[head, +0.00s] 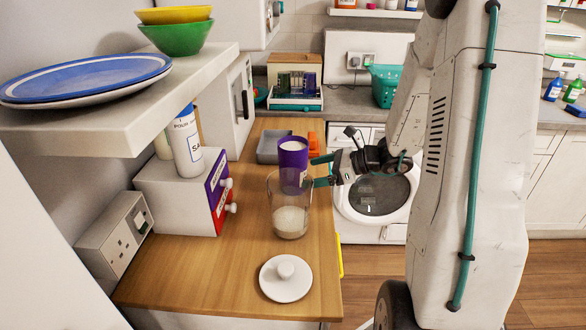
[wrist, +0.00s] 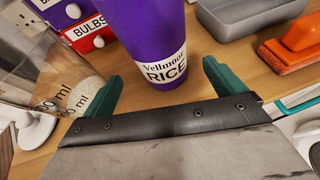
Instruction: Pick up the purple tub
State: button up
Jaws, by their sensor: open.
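The purple tub (head: 293,153) stands upright on the wooden counter, behind a clear jug as the head view shows it. In the wrist view the tub (wrist: 145,40) carries a white label reading "Vellmoor RICE", and its top is cut off by the frame edge. My gripper (head: 322,171) is open beside the tub on its right in the head view. In the wrist view my gripper's green fingers (wrist: 160,82) point toward the tub's lower part, which lies ahead between them. The tub's lower part is partly seen through the jug in the head view.
The clear jug (head: 289,212) with white contents stands close in front of the tub. A white lid (head: 286,278) lies nearer. A grey tray (head: 273,147) and an orange brush (wrist: 298,42) are behind. A drawer box (head: 184,190) stands left.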

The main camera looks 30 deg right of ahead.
jog(key=x, duration=0.5)
jog(key=shift+w+a, duration=0.15)
jog(key=shift+w, duration=0.05)
jog(key=shift+r, duration=0.1)
jog(key=c, duration=1.5)
jog(key=shift+r, duration=0.15)
notch_tip(320, 180, up, 18)
jog(key=shift+f, duration=0.2)
dwell(0.3)
